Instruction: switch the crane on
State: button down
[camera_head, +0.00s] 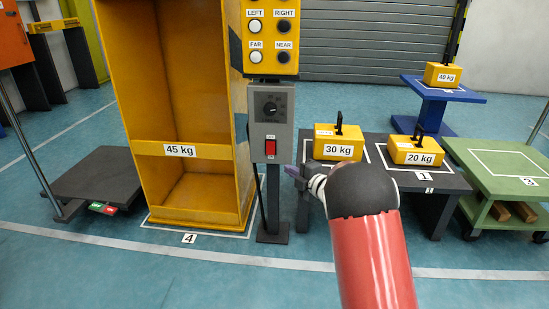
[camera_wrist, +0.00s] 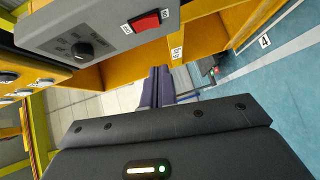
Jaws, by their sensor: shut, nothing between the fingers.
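A grey control box (camera_head: 270,128) on a post carries a black rotary knob (camera_head: 270,108) and a red rocker switch (camera_head: 270,148). In the wrist view the red switch (camera_wrist: 146,22) and knob (camera_wrist: 82,50) show at the upper left, with small labels beside the switch. Above the box is a yellow panel (camera_head: 271,32) with LEFT, RIGHT, FAR and NEAR buttons. My gripper (camera_head: 291,171) is just right of the box and a little below switch height, apparently apart from it. Its fingers (camera_wrist: 158,75) are shut and empty. My forearm partly hides the gripper in the head view.
A tall yellow 45 kg container (camera_head: 179,150) stands left of the post. A dark table (camera_head: 437,182) with yellow 30 kg (camera_head: 338,146) and 20 kg (camera_head: 415,152) weights is at the right. A green cart (camera_head: 500,171) stands further right. Blue floor in front is open.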

aim_at(268, 153)
jog(key=shift+w+d+x, duration=0.3)
jog(key=shift+d+x, duration=0.05)
jog(key=shift+x, duration=1.7)
jog(key=shift+w+d+x, duration=0.35)
jog(key=shift+x, duration=1.65)
jog(key=shift+w+d+x, duration=0.3)
jog(key=shift+x, duration=1.75)
jog(key=shift+f, duration=0.1)
